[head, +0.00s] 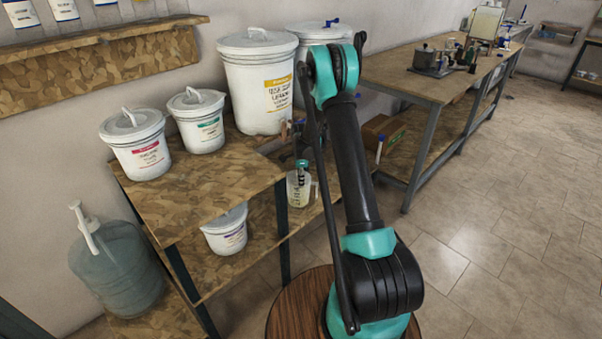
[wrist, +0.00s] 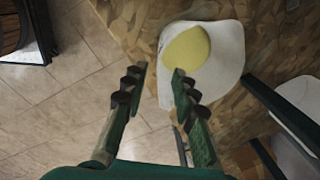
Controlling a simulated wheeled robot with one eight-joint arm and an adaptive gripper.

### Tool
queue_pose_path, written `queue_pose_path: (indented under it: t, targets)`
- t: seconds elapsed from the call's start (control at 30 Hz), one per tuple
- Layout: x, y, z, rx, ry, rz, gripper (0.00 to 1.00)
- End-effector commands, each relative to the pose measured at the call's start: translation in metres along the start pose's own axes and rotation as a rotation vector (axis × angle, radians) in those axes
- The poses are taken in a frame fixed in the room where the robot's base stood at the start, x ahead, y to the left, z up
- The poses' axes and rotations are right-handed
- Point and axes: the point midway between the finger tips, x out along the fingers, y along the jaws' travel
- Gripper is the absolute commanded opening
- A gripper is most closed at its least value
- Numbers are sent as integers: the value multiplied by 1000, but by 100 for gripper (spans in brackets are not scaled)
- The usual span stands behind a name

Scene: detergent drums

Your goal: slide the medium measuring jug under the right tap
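A pale translucent jug with yellowish liquid (head: 296,197) stands on the lower shelf in the head view, partly covered by my gripper. In the wrist view, the white jug (wrist: 226,48) shows its yellow contents just beyond my fingertips. My gripper (wrist: 160,72) is open, with its two fingers apart and nothing between them; its tips are near the jug's left side. In the head view my gripper (head: 301,176) points down at the jug. A brownish tap (head: 284,132) shows at the large drum (head: 262,88). The area right of it is largely hidden by my arm.
A second large drum (head: 316,36) stands behind my arm. Two smaller white drums, one red-labelled (head: 137,150) and one green-labelled (head: 198,128), stand left on the upper shelf. Another white tub (head: 226,234) sits below. The tiled floor (head: 500,220) is open at right.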

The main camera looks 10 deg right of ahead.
Motion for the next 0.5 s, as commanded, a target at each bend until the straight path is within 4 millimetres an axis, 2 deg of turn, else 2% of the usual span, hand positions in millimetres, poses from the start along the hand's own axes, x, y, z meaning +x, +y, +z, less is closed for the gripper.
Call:
queue_pose_path:
  t: [0.3,0.5]
  targets:
    - [58,0,0,0,0,0,28]
    - [88,0,0,0,0,0,28]
